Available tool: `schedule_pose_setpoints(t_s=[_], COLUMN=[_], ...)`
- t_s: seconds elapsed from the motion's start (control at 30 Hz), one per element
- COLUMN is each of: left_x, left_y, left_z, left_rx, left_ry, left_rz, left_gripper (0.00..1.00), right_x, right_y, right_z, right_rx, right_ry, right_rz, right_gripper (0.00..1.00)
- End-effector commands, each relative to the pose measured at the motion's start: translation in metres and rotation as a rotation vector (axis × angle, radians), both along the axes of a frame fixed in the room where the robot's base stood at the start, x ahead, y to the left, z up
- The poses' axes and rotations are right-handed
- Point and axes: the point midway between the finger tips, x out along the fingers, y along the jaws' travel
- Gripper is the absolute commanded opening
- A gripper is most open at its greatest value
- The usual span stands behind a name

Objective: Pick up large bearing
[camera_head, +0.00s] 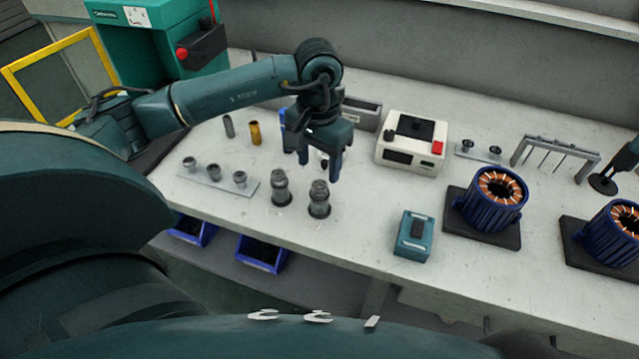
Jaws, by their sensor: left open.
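My left gripper (319,171) is open above the middle of the bench, with its fingers pointing down. A small dark and light piece (323,163) shows between its fingers. It may be a bearing, but it is mostly hidden, and I cannot tell whether the fingers touch it. Two dark round pieces (495,150) sit on a small light plate right of the white machine. I cannot tell for certain which piece is the large bearing. My right gripper is not in view.
Two grey pump-like parts (319,199) stand just in front of the gripper. A strip with three grey cylinders (214,172) lies to the left. A white machine (412,142), teal box (413,235) and blue copper-wound stator (492,199) stand to the right. Blue bins (262,253) sit below the bench.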

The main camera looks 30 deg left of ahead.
Motion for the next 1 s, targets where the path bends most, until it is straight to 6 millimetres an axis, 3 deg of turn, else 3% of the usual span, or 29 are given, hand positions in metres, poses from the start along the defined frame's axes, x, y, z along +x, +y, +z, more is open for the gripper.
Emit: schedule_pose_setpoints(t_s=[0.23, 0.57, 1.0], left_x=[-0.002, -0.001, -0.001], left_y=[-0.003, -0.003, -0.003], left_z=[-0.036, -0.043, -0.042], left_rx=[-0.001, -0.001, -0.001], left_ry=[0.005, 0.001, 0.001], left_rz=[0.000, -0.001, 0.000], left_gripper=[0.56, 0.55, 0.19], right_x=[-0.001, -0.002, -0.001], right_y=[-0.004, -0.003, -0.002], right_z=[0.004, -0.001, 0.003], right_rx=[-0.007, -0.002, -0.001], right_ry=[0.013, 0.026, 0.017], right_rz=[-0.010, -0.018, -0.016], right_gripper=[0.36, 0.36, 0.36])
